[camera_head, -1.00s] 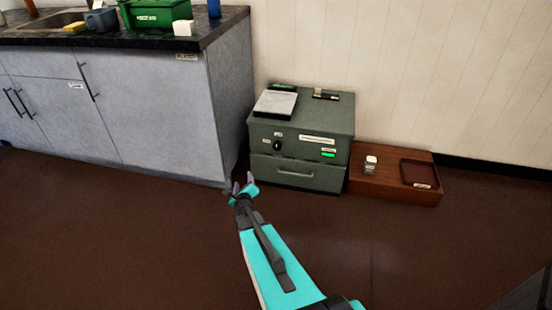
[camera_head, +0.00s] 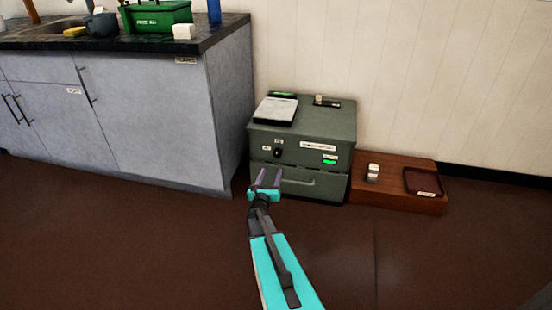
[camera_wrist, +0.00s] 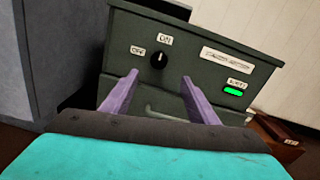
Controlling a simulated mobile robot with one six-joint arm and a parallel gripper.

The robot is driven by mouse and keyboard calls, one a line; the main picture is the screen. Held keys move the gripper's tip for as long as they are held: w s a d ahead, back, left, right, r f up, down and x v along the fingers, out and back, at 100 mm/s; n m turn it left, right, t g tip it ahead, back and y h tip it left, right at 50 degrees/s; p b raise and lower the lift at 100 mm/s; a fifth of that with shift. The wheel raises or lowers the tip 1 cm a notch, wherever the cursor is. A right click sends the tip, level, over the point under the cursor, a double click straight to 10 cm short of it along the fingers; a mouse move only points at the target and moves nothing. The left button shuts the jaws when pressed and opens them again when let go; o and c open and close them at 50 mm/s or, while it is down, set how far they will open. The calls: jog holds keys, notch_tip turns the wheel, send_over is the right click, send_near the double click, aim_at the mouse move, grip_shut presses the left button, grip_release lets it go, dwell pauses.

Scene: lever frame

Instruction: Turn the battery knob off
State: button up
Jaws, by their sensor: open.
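The black battery knob (camera_head: 278,153) is on the front of a grey-green cabinet (camera_head: 310,172). In the wrist view the knob (camera_wrist: 159,59) has an "ON" label (camera_wrist: 165,40) above it and an "OFF" label (camera_wrist: 138,51) to its left. Its pale pointer mark seems to point up toward ON. A green indicator (camera_wrist: 233,92) is lit at the right of the panel. My gripper (camera_head: 265,178) is open and empty, in front of the cabinet and a little below the knob. In the wrist view the knob shows between and beyond the two purple fingers (camera_wrist: 154,92), apart from them.
A drawer with a handle (camera_head: 300,183) is below the panel. A grey counter unit (camera_head: 160,120) stands close on the left. A low brown wooden platform (camera_head: 392,198) with a tray (camera_head: 423,181) is on the right. The floor in front is clear.

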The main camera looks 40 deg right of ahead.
aim_at(277, 154)
jog(key=shift+b+x, duration=1.15)
jog(key=shift+x, duration=5.65)
jog(key=shift+c, duration=0.2)
